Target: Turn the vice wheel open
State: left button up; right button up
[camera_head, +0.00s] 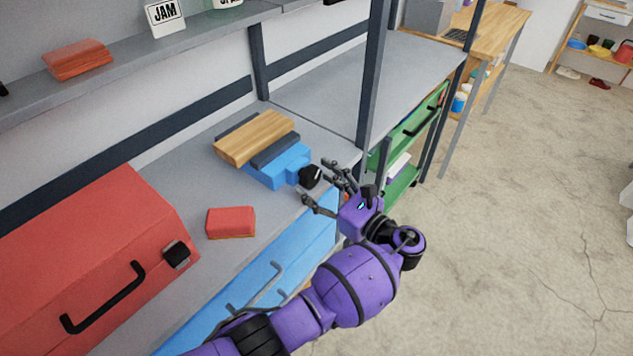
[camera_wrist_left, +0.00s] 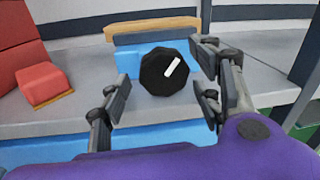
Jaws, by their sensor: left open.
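The blue vice (camera_head: 280,168) stands on the grey workbench with a wooden board (camera_head: 254,137) between its dark jaws. Its black wheel (camera_head: 311,176) faces the bench's front edge. In the left wrist view the wheel (camera_wrist_left: 165,71) is a black many-sided knob with a white mark slanting up to the right. My left gripper (camera_head: 327,183) is in front of the wheel with its fingers spread. In the wrist view the open fingers (camera_wrist_left: 160,100) stand to the left and right of the wheel, with visible gaps. My right gripper is not in view.
A red sponge-like block (camera_head: 231,222) lies on the bench left of the vice. A large red toolbox (camera_head: 90,260) stands farther left. A dark upright post (camera_head: 372,80) rises right of the vice. A blue drawer (camera_head: 255,285) is below the bench.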

pick_arm(q)
jog(key=shift+w+a, duration=0.1)
jog(key=shift+a, duration=0.05)
jog(key=shift+c, duration=0.4)
jog(key=c, duration=1.1)
jog(key=shift+o, duration=0.2)
jog(key=n, duration=0.3)
jog(key=shift+f+n+b, duration=0.3)
jog(key=shift+r+n, duration=0.1)
jog(key=shift+n, duration=0.3)
jog(key=o, duration=1.1)
jog(key=shift+a, duration=0.1)
jog(key=shift+o, duration=0.2)
jog(key=v, duration=0.7)
jog(key=shift+d, duration=0.25)
jog(key=shift+c, duration=0.2)
